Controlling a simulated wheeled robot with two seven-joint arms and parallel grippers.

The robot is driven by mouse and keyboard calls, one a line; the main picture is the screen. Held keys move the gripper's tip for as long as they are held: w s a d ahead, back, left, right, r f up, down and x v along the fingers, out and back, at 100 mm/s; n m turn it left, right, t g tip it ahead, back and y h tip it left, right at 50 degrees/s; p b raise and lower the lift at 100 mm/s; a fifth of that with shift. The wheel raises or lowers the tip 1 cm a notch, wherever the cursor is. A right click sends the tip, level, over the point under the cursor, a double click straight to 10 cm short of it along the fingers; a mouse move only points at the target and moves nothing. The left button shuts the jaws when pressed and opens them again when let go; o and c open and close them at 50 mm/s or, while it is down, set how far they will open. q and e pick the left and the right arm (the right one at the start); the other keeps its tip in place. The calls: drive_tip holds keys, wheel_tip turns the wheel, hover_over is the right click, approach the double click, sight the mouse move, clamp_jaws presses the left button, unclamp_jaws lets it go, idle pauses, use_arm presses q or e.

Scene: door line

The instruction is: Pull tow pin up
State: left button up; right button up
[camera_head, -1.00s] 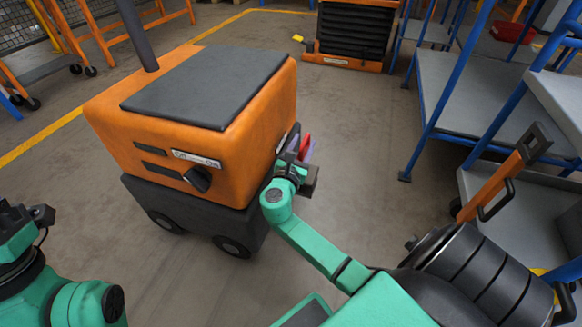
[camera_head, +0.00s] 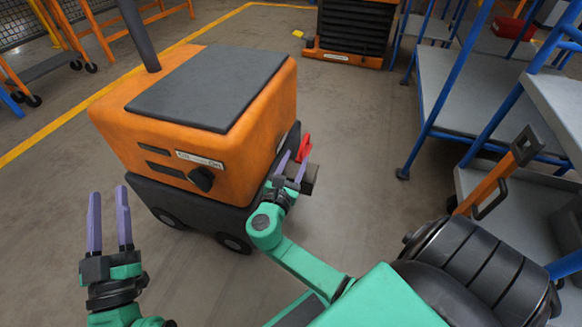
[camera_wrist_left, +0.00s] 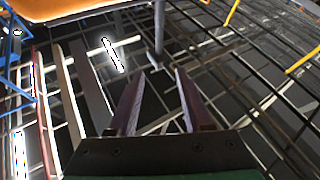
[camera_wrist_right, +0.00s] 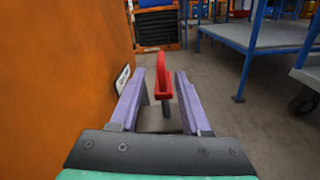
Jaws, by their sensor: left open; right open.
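The tow pin shows as a red handle (camera_head: 305,146) at the right end of the orange and black tug (camera_head: 205,190). My right gripper (camera_head: 293,163) is open and empty just in front of the handle. In the right wrist view the red handle (camera_wrist_right: 163,72) stands upright between and beyond the two purple fingers (camera_wrist_right: 161,85), and contact is not visible. A thin dark part shows below it. My left gripper (camera_head: 108,195) is open and empty at the lower left, fingers pointing up in the picture. The left wrist view also shows its open fingers (camera_wrist_left: 160,75).
A blue-framed grey shelf (camera_head: 470,100) and a cart with an orange handle (camera_head: 495,180) stand on the right. A black and orange stack (camera_head: 352,35) is at the back. The floor (camera_head: 360,160) between tug and shelf is clear.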

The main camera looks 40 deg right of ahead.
use_arm(q)
wheel_tip(320, 180, down, 10)
drive_tip(key=s+g, duration=0.1)
drive_tip(key=g, duration=0.2)
drive_tip(key=shift+s+d+r+n+y+p, duration=0.25)
drive_tip(key=shift+s+d+n+y+p, duration=0.1)
drive_tip(key=shift+d+y, duration=0.1)
use_arm(e)
drive_tip(key=v, duration=0.3)
